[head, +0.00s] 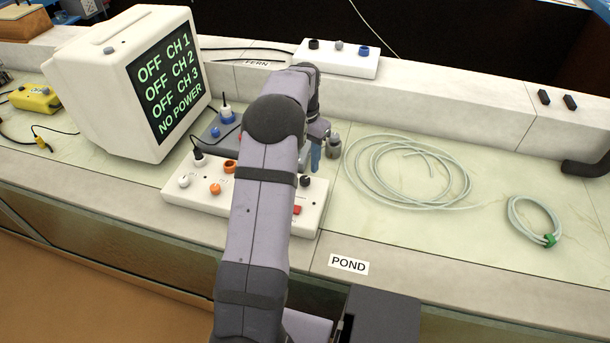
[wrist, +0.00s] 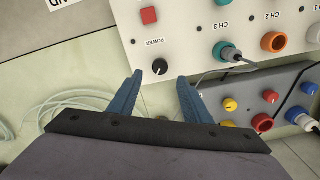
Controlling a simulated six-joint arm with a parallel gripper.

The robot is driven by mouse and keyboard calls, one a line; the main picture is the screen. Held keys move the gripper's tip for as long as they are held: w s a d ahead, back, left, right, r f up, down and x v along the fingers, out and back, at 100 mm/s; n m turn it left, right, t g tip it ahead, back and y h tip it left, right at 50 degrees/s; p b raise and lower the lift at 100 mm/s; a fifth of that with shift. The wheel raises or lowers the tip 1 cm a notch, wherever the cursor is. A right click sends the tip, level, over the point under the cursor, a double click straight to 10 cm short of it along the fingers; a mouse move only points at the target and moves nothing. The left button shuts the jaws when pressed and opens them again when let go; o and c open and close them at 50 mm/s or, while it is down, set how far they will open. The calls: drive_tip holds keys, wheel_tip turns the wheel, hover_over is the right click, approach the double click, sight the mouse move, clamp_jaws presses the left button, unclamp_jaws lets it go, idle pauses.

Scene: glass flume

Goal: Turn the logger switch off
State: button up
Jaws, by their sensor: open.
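The white logger panel (head: 190,205) lies on the bench, partly hidden by my arm. In the wrist view its word POWER stands between a red square (wrist: 149,15) and a round black knob (wrist: 159,67) with a light mark. I cannot tell which of the two is the switch. In the head view the red square (head: 297,210) and black knob (head: 306,181) show right of my arm. My gripper (wrist: 160,79) is open and empty. Its blue fingertips appear either side of the knob's near side in the wrist view; contact is not visible.
A monitor (head: 100,70) at left reads OFF CH 1, OFF CH 2, OFF CH 3, NO POWER. A grey box with coloured knobs (wrist: 245,105) sits beside the panel. A pale hose coil (head: 405,170) lies to the right. A white box (head: 336,62) stands on the back ledge.

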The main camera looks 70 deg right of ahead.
sight(305, 179)
drive_tip(key=shift+f+p, duration=1.05)
drive_tip(key=shift+f, duration=2.65)
drive_tip(key=c, duration=1)
